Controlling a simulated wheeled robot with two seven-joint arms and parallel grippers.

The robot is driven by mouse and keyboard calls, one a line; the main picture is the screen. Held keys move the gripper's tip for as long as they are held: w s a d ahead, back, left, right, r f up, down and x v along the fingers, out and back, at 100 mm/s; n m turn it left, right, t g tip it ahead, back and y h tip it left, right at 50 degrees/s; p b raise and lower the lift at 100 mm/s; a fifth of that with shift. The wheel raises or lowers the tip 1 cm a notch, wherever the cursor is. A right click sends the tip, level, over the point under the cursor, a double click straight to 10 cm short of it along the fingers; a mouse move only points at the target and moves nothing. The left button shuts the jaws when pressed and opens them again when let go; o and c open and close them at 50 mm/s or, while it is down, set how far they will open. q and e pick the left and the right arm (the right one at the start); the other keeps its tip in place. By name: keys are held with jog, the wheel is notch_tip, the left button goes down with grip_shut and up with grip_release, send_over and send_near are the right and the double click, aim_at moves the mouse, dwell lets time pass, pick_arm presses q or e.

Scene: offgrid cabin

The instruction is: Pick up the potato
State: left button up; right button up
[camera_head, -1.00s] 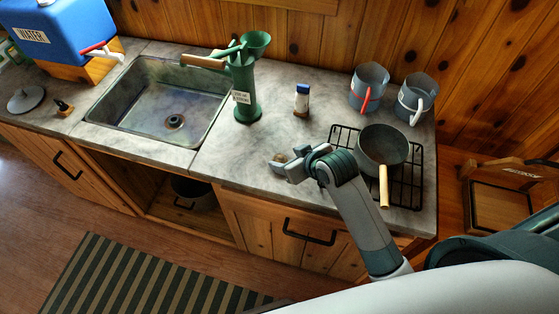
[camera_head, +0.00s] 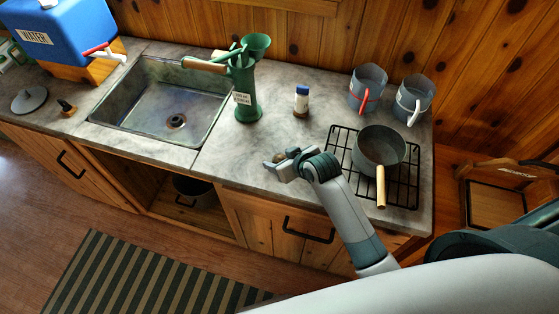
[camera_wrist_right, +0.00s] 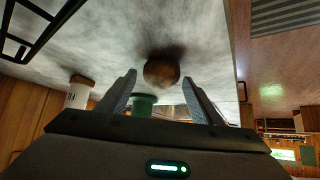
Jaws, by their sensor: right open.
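The potato (camera_wrist_right: 161,71) is a round brown thing on the grey countertop, seen in the right wrist view just beyond and between the fingertips. In the head view the potato (camera_head: 279,157) is small and partly hidden by my right gripper (camera_head: 276,168). My right gripper also shows in the wrist view (camera_wrist_right: 159,84), with its two fingers apart and nothing clamped. It is low over the counter, with the potato at the mouth of its jaws. Whether a finger touches the potato I cannot tell. My left gripper is not in view.
A saucepan (camera_head: 380,150) sits on the black stove grate (camera_head: 405,190) right of my gripper. A blue-capped shaker (camera_head: 301,101), a green hand pump (camera_head: 245,95) and two jugs (camera_head: 368,88) stand behind. The sink (camera_head: 150,110) is at left. The counter around the potato is clear.

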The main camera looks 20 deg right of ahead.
aim_at(280, 159)
jog(key=shift+c, duration=0.7)
jog(key=c, duration=1)
jog(key=shift+c, duration=0.2)
jog(key=shift+r, duration=0.15)
jog(key=shift+w+r+b, duration=0.1)
jog(key=shift+r+b, duration=0.35)
jog(key=shift+r, duration=0.1)
notch_tip(280, 159, up, 2)
jog(key=shift+r+b, duration=0.25)
jog(key=shift+b, duration=0.35)
jog(key=d+r+b, duration=0.4)
jog(key=d+r, duration=0.3)
jog(key=d, duration=0.4)
jog(key=shift+d, duration=0.35)
